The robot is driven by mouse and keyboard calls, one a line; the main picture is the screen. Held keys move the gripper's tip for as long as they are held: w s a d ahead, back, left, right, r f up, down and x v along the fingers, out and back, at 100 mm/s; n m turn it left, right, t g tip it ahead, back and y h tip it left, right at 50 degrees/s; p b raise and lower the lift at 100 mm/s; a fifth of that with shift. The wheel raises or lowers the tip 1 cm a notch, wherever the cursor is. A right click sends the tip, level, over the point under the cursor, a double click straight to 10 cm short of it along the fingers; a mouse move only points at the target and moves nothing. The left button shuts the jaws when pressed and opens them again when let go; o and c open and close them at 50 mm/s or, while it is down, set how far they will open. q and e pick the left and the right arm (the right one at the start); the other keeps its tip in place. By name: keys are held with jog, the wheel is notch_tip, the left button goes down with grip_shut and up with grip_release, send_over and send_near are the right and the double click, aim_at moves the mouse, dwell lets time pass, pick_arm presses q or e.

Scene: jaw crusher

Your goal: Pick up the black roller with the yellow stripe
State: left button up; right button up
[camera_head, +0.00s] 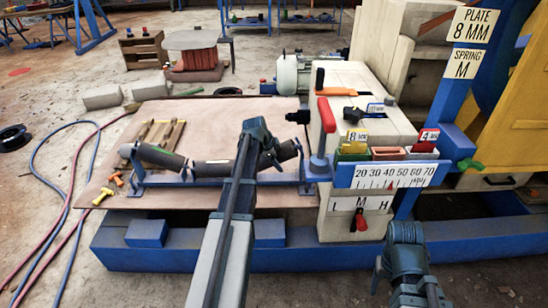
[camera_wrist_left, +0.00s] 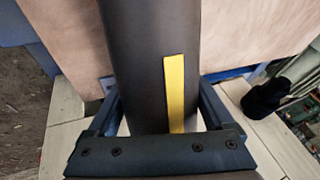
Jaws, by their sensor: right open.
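The black roller with the yellow stripe (camera_wrist_left: 148,75) fills the middle of the left wrist view, running lengthwise between the two fingers of my left gripper (camera_wrist_left: 158,100). Narrow light gaps show beside the roller near the palm. Contact at the fingertips is unclear. In the head view my left gripper (camera_head: 258,140) is over the right part of a row of dark rollers on a blue frame, and its arm hides part of them. The yellow stripe cannot be made out there. My right gripper (camera_head: 405,234) is open and empty, low in front of the scale panel.
A brown board (camera_head: 215,120) lies behind. A beige machine with a scale panel (camera_head: 385,176) and small coloured bins stands right. Hoses cross the floor left.

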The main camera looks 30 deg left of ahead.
pick_arm(q)
grip_shut()
jog(key=shift+r, duration=0.15)
jog(key=shift+s+a+r+p, duration=0.1)
jog(key=shift+a+r+p, duration=0.1)
jog(key=shift+r+p, duration=0.4)
notch_tip(320, 180, up, 6)
jog(key=p, duration=0.6)
jog(key=shift+d, duration=0.1)
jog(key=s+a, duration=0.3)
jog(key=a, duration=0.2)
jog(key=s+a, duration=0.3)
jog(key=a, duration=0.2)
jog(key=s+a, duration=0.3)
jog(key=a, duration=0.2)
jog(key=shift+s+a+f, duration=0.15)
jog(key=shift+a+f, duration=0.1)
jog(key=shift+s+a, duration=0.45)
jog(key=shift+a, duration=0.2)
jog(key=shift+r, duration=0.1)
